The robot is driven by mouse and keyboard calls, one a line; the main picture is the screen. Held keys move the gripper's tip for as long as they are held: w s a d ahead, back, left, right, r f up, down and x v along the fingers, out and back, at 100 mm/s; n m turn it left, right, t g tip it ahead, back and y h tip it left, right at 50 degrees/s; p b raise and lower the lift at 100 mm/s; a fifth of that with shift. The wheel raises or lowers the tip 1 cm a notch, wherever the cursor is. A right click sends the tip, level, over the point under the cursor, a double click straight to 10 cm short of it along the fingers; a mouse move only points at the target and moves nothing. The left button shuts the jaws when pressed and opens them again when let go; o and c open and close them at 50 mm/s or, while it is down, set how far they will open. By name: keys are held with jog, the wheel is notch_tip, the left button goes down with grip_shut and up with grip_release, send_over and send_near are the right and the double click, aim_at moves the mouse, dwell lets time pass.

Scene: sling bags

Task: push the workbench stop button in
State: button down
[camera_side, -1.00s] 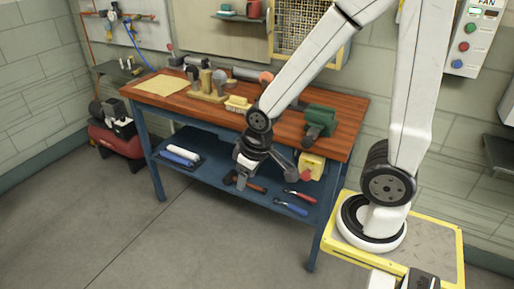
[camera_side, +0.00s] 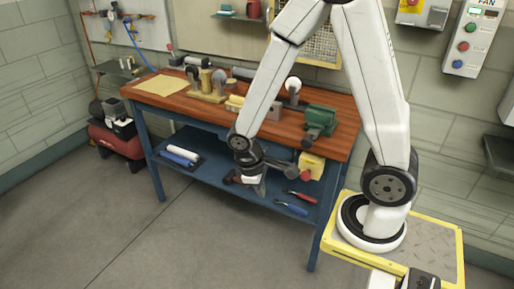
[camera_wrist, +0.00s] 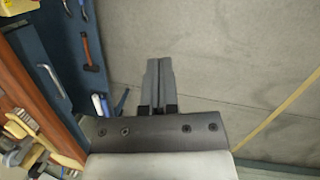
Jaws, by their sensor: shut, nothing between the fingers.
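The workbench stop button (camera_side: 306,174) is a red knob on a yellow box (camera_side: 315,164) at the bench's front, under the top near its right end. A bit of yellow at the upper left corner of the wrist view (camera_wrist: 14,6) looks like this box; the red knob does not show clearly there. My gripper (camera_side: 261,191) is in front of the bench, left of the button and apart from it. In the wrist view my gripper (camera_wrist: 158,62) has its two grey fingers together and empty, with floor behind them.
The wooden workbench (camera_side: 170,100) carries a green vise (camera_side: 320,120) above the button. Its blue lower shelf holds red-handled pliers (camera_side: 300,196) and a blue-handled tool (camera_side: 291,209). A fan panel (camera_side: 472,38) with several buttons hangs on the wall. The floor in front is clear.

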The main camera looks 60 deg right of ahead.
aim_at(304, 177)
jog(key=s+d+f+n+t+h, duration=0.1)
jog(key=d+f+n+h, duration=0.6)
jog(key=f, duration=0.3)
jog(key=s+d+f+n+h, duration=0.1)
jog(key=d+f+n+h, duration=0.5)
jog(key=f+n+h, duration=0.2)
jog(key=shift+s+d+f+n+t+h, duration=0.2)
jog(key=shift+d+f+n+t+h, duration=0.15)
jog(key=shift+f+h, duration=0.45)
jog(key=shift+d+f, duration=0.15)
jog(key=shift+d, duration=0.1)
jog(key=shift+d, duration=6.8)
